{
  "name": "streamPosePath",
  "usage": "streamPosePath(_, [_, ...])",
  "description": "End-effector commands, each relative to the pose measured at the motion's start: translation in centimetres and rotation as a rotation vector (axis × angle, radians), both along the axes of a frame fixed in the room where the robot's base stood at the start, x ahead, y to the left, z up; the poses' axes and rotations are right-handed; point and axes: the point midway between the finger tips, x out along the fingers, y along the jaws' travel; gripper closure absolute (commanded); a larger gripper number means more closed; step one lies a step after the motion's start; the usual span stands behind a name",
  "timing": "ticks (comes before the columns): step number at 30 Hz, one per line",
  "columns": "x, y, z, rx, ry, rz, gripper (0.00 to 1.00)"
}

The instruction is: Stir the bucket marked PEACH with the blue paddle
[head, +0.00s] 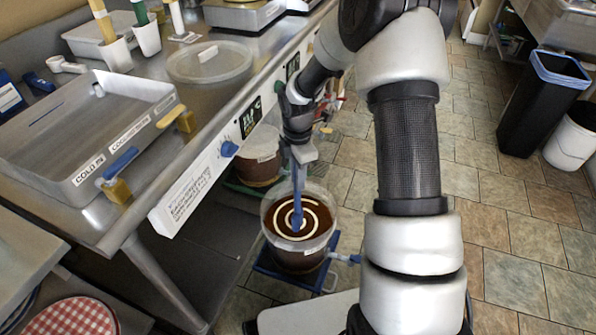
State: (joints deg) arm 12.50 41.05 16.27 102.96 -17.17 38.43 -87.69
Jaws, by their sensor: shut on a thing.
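My gripper (303,154) is shut on the blue paddle (297,190) and points down. The paddle is close to upright, and its lower end reaches inside the rim of a clear bucket (300,262). The bucket holds dark brown contents with a pale spiral on top. The paddle's end appears to meet the contents near the spiral's middle; how deep it goes I cannot tell. No PEACH mark is readable on this bucket. A second bucket (258,158) with dark contents and a small label stands behind, partly under the table edge. Its label is too small to read.
The bucket stands on a blue dolly (264,262) on the tiled floor. The steel table (130,205) runs along the left, with a steel tray (55,155), a round lid (208,62) and white cups (147,39). A dark bin (543,100) stands far right.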

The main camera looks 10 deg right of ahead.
Motion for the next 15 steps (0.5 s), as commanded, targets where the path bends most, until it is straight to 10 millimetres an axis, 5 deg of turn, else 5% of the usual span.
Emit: streamPosePath(15, [0.0,0.0,-5.2,-0.001,0.001,0.001,1.00])
